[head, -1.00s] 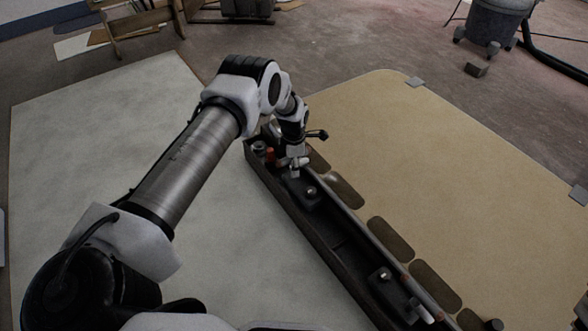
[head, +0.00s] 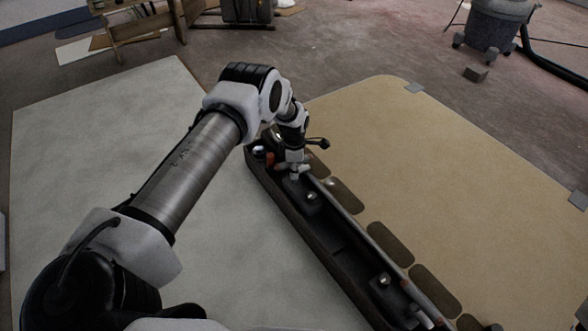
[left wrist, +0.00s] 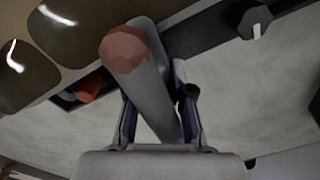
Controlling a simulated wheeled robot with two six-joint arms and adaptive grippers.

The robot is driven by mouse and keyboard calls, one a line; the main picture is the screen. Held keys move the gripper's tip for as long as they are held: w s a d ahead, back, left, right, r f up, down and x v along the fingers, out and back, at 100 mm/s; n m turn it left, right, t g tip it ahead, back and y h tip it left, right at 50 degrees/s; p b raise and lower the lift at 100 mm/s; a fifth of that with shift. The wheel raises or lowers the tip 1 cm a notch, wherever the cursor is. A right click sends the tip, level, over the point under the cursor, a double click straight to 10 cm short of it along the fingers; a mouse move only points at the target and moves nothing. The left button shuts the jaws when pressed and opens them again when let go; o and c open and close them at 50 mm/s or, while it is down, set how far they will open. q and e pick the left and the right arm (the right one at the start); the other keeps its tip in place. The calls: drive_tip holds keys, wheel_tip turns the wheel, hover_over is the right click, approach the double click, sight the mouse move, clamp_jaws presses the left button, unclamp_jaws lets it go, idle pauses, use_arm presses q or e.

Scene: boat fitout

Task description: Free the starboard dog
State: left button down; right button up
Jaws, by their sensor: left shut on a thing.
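My left gripper (head: 296,172) is over the far end of a long dark channel (head: 315,233) in the head view. In the left wrist view its two fingers (left wrist: 158,112) are shut on a grey lever (left wrist: 158,85) with a rounded reddish end (left wrist: 125,49). I take this lever for the dog's handle; the gripper and wrist largely hide its far part in the head view. A small orange piece (left wrist: 88,90) lies beside the lever in the wrist view. My right gripper is not in view.
The channel holds dark blocks with shiny studs (head: 310,196) (head: 383,281). A tan panel (head: 440,180) with several dark oval cutouts (head: 390,243) lies along its right side. A pale board (head: 100,130) is on the left. The grey bin (head: 495,22) stands far off.

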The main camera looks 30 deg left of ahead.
use_arm(q)
drive_tip(key=m, duration=0.3)
drive_tip(key=shift+p, duration=0.3)
drive_tip(key=m, duration=0.9)
drive_tip(key=shift+m, duration=2.1)
drive_tip(key=c, duration=1)
unclamp_jaws()
drive_tip(key=shift+c, duration=0.2)
